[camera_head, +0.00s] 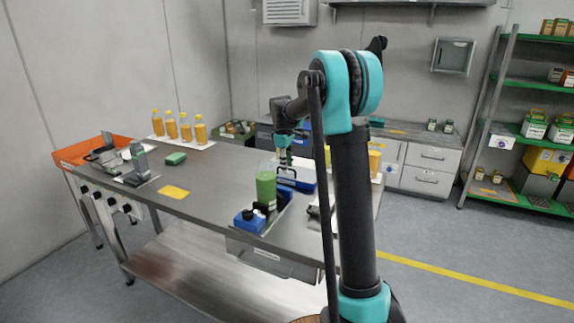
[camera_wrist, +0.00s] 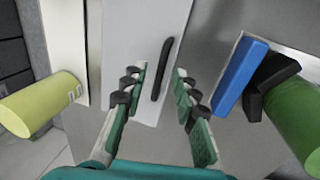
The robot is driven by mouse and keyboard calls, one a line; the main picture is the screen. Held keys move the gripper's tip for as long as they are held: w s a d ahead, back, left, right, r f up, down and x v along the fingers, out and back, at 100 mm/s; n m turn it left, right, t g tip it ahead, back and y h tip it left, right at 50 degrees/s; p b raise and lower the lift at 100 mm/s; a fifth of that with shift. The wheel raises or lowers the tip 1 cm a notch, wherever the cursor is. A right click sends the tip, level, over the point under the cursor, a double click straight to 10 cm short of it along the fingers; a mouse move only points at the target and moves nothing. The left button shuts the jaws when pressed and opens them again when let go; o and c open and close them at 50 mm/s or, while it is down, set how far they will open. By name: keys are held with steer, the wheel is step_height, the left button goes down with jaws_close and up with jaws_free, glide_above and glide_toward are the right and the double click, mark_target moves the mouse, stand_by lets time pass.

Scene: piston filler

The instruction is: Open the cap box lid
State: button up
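The cap box lid (camera_wrist: 136,50) is a flat pale panel with a dark bar handle (camera_wrist: 162,70) in the wrist view. It appears shut, and no inside of the box shows. In the head view the white lid (camera_head: 304,180) lies on the worktop behind the green cylinder. My gripper (camera_wrist: 158,82) is open and empty, with one finger to each side of the handle. It points down above the lid in the head view (camera_head: 284,160). I cannot tell whether the fingers touch the handle.
A green cylinder (camera_head: 265,186) and a blue block (camera_head: 249,221) stand close in front of the lid. In the wrist view a yellow cylinder (camera_wrist: 40,105) is at left. Several orange bottles (camera_head: 185,128) stand at the back left. The middle of the worktop (camera_head: 215,175) is clear.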

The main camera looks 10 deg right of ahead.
steer(key=shift+c, duration=0.2)
jaws_close()
steer(key=shift+w+r, duration=0.1)
stand_by(0.4)
